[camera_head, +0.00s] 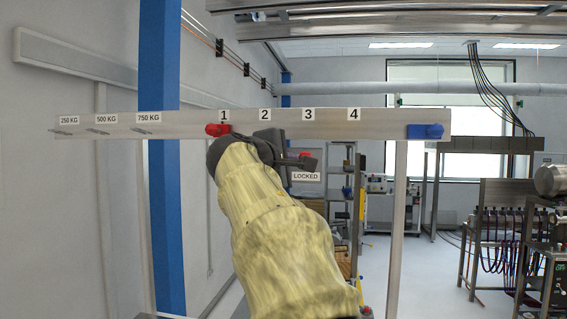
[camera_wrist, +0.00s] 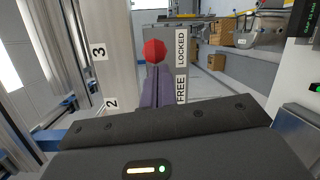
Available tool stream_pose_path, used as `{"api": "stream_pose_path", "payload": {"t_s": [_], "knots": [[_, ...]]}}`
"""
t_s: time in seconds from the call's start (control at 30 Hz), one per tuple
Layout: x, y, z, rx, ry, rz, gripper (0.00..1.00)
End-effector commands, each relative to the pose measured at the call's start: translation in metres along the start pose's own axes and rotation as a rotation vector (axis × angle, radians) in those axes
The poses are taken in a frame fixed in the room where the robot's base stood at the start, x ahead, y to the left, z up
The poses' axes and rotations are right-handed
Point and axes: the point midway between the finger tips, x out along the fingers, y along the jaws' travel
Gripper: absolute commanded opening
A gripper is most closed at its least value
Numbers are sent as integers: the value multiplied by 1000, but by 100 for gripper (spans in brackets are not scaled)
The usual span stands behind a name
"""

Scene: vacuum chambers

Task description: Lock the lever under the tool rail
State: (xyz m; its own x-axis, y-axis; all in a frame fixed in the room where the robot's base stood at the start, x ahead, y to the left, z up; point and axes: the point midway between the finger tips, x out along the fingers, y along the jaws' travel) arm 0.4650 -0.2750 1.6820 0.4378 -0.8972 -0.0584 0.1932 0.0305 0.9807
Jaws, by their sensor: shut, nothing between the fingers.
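The tool rail (camera_head: 385,124) runs across the head view, with slot labels 1 to 4 on its face. The lever's red knob (camera_head: 305,155) shows under the rail, just above the LOCKED label (camera_head: 306,177). In the wrist view the red knob (camera_wrist: 154,49) is beside the LOCKED label (camera_wrist: 181,48), past the FREE label (camera_wrist: 181,89). My gripper (camera_head: 308,163) is shut and empty under the rail, its tips at the knob; they also show in the wrist view (camera_wrist: 153,72). I cannot tell whether they touch it. The lever's shaft is hidden.
A red piece (camera_head: 217,130) sits on the rail near label 1 and a blue piece (camera_head: 425,131) at its right end. Several pegs (camera_head: 102,131) stick out at the left. A blue column (camera_head: 160,220) stands behind the rail. Floor (camera_head: 385,255) shows clear beyond.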

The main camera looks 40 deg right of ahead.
Motion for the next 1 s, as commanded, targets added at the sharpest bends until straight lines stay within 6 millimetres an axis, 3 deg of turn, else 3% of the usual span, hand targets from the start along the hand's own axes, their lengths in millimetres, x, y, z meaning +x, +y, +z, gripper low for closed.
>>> {"api": "stream_pose_path", "payload": {"t_s": [0.03,0.57,0.9,1.0], "knots": [[5,-1,14,1,-33,-6,0],[2,-1,10,0,-33,-3,0],[-26,-6,-30,-6,-20,3,0],[-41,-9,-14,-1,-19,5,0]]}}
